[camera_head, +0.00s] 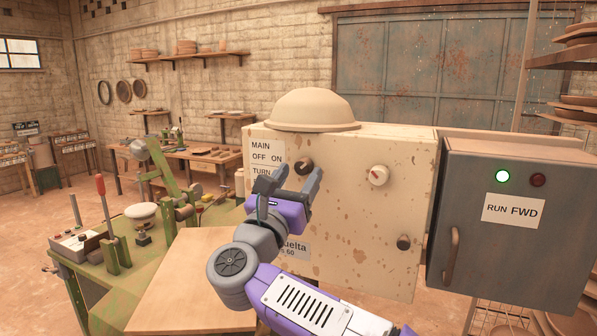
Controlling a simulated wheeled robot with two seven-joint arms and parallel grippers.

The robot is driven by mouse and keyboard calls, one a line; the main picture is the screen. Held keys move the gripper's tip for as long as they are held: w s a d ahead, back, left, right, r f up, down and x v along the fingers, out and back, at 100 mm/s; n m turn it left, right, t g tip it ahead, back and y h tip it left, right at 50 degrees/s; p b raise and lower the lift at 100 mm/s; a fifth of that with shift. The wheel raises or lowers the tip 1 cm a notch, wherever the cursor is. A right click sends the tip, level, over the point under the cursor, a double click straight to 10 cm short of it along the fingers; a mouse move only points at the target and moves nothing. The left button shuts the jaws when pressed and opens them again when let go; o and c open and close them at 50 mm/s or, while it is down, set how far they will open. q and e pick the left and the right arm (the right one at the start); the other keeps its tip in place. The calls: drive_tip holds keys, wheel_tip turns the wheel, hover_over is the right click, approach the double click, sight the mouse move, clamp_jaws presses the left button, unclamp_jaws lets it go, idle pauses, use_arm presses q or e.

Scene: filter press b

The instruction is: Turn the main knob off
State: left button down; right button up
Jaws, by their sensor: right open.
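The main knob (304,166), small, round and dark brown, is on the front of the worn cream cabinet (345,235). A paper label (265,156) reading MAIN, OFF, ON and TURN is to its left, its lower part hidden by my gripper. My right gripper (298,178) is open, its two fingers pointing at the cabinet face. In the picture the fingertips lie either side of the knob and just below it; I cannot tell whether they touch it. The knob's pointer direction is unclear. My left gripper is out of view.
A pale knob (378,175) and a dark knob (403,242) are further right on the cabinet. A green bench (110,285) stands left.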

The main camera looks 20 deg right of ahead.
drive_tip(key=shift+w+d+r, duration=0.15)
drive_tip(key=shift+w+d, duration=0.15)
drive_tip(key=shift+d, duration=0.05)
drive_tip(key=shift+c, duration=0.4)
drive_tip(key=c, duration=0.9)
drive_tip(key=shift+c, duration=0.2)
